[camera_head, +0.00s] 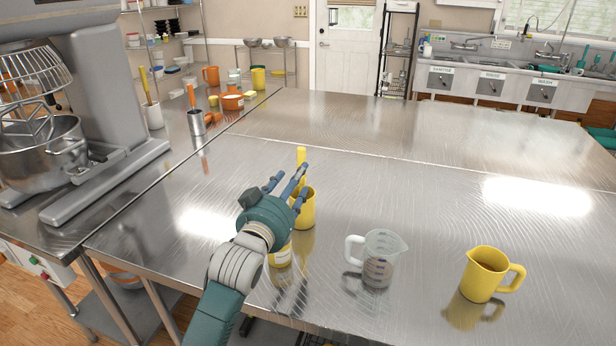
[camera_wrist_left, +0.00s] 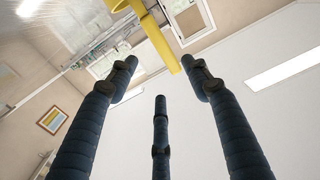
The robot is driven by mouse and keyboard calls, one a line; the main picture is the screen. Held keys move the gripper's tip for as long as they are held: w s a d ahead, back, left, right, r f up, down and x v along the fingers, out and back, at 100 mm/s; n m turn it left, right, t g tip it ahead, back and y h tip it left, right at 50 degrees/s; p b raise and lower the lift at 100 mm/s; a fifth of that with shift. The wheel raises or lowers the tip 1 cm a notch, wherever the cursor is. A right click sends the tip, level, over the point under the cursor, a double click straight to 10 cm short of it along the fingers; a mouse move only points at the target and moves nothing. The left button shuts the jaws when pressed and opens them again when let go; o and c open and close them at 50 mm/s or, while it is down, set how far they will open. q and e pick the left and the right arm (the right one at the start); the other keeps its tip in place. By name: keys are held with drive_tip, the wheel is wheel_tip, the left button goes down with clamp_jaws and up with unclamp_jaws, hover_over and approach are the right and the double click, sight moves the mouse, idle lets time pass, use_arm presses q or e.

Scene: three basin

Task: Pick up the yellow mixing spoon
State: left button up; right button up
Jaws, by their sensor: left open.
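The yellow mixing spoon (camera_head: 301,157) stands upright, its top rising above a yellow jug (camera_head: 307,211) on the steel table; its lower part is hidden. My left gripper (camera_head: 290,181) is open, with its fingers spread beside the spoon and jug and partly covering them. In the left wrist view a long yellow shaft, which looks like the spoon (camera_wrist_left: 158,40), reaches down from the top edge to between the fingertips of the gripper (camera_wrist_left: 165,80). No finger clearly touches it. My right gripper is in neither view.
A clear measuring jug (camera_head: 378,262) and another yellow jug (camera_head: 484,274) stand to the right. A large mixer (camera_head: 105,110) and several utensils occupy the left counter. The far table is clear.

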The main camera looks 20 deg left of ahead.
sight(303, 160)
use_arm(q)
drive_tip(key=w+p, duration=0.1)
drive_tip(key=w, duration=0.1)
drive_tip(key=w+r, duration=0.1)
drive_tip(key=w, duration=0.2)
drive_tip(key=w+p, duration=0.1)
drive_tip(key=w, duration=0.2)
drive_tip(key=shift+w+a+r+p, duration=0.15)
drive_tip(key=shift+w+a+p, duration=0.1)
drive_tip(key=shift+p, duration=0.1)
drive_tip(key=shift+w, duration=0.55)
drive_tip(key=shift+c, duration=1.1)
drive_tip(key=shift+s, duration=0.1)
drive_tip(key=c, duration=0.9)
clamp_jaws()
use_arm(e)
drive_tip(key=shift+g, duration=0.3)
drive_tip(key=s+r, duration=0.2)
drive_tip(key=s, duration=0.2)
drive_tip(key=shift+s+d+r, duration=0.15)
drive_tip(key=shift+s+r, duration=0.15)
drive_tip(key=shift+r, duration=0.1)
